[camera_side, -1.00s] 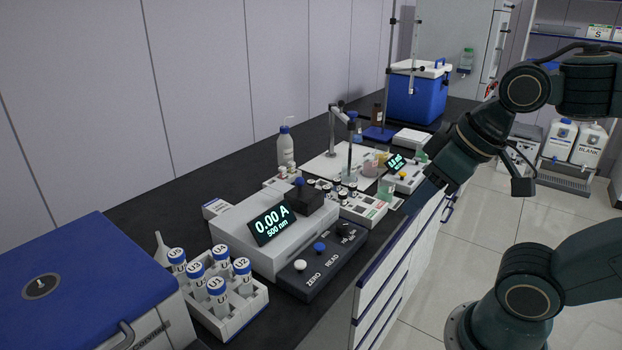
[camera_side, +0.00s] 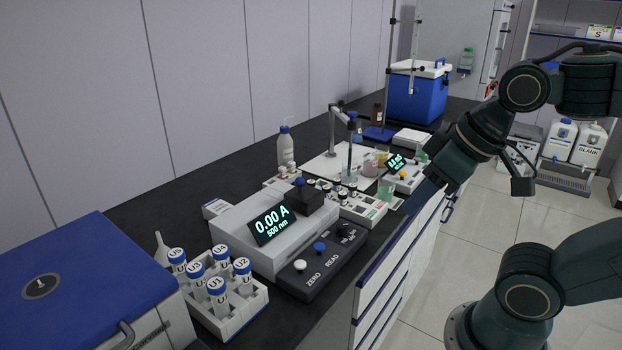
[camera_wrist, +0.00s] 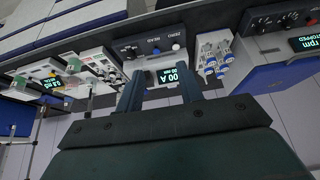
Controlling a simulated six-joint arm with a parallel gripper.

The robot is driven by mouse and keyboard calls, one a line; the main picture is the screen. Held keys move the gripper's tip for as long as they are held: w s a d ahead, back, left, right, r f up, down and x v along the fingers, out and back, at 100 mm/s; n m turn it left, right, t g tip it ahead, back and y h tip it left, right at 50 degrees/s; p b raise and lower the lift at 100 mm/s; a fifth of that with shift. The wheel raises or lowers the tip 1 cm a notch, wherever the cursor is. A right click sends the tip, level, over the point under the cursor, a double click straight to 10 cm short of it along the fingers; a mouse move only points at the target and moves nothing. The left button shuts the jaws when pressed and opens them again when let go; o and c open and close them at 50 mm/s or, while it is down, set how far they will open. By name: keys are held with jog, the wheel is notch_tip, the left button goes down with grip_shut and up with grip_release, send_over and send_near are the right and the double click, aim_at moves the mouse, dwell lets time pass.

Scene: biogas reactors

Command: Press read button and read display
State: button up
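The spectrophotometer (camera_side: 240,228) is a white box on the black bench. Its tilted display (camera_side: 270,225) reads 0.00 A, 500 nm. The display also shows upside down in the wrist view (camera_wrist: 172,77), partly behind my fingers. The blue READ button (camera_side: 319,247) sits on the dark front panel between the white ZERO button (camera_side: 300,265) and a black knob (camera_side: 345,230). In the wrist view the READ button (camera_wrist: 156,51) appears just beyond the fingertips. My gripper (camera_wrist: 162,69) is open and empty, its two fingers apart. In the side view it is right of the panel, clear of it.
A rack of blue-capped tubes (camera_side: 228,318) stands left of the panel, beside a blue-lidded centrifuge (camera_side: 85,270). A vial rack (camera_side: 362,208), a stand, a wash bottle (camera_side: 286,150) and a second small display (camera_side: 396,161) lie behind. The aisle at right is open floor.

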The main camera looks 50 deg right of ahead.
grip_shut()
dwell(1.5)
